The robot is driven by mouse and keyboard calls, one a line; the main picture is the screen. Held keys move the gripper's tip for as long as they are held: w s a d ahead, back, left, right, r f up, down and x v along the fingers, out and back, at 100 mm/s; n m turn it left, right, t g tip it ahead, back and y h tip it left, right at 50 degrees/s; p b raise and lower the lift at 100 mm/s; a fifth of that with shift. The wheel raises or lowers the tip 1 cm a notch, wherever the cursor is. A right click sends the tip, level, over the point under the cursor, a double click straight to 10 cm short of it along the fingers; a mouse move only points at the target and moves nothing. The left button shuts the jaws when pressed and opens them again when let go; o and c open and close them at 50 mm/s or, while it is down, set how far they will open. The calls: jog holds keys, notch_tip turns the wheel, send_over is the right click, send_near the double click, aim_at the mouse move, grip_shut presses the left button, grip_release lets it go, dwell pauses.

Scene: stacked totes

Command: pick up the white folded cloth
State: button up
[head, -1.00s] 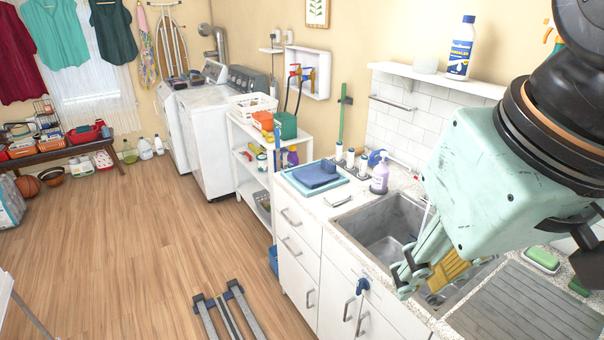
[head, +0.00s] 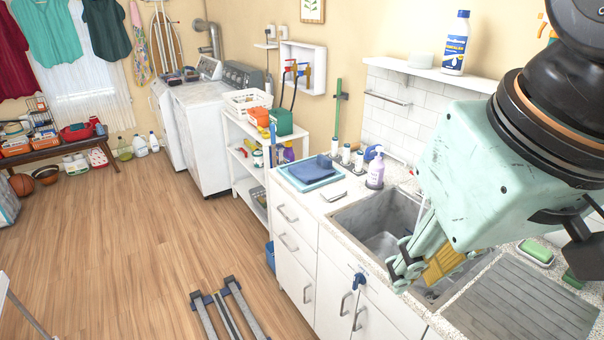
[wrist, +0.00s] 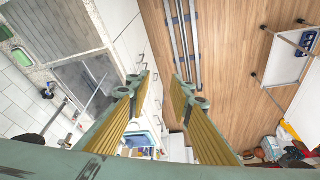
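My gripper (head: 422,268) hangs over the sink (head: 378,222) in the head view, apart from the blue cloth. In the wrist view its two fingers (wrist: 160,82) stand apart with nothing between them, so it is open and empty.
A wall shelf (head: 430,72) holds a white-and-blue bottle (head: 456,43). Floor rails (head: 230,310) lie left of the cabinets; the wooden floor beyond is mostly open.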

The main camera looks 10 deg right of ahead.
jog(key=o, duration=1.1)
jog(key=shift+o, duration=0.2)
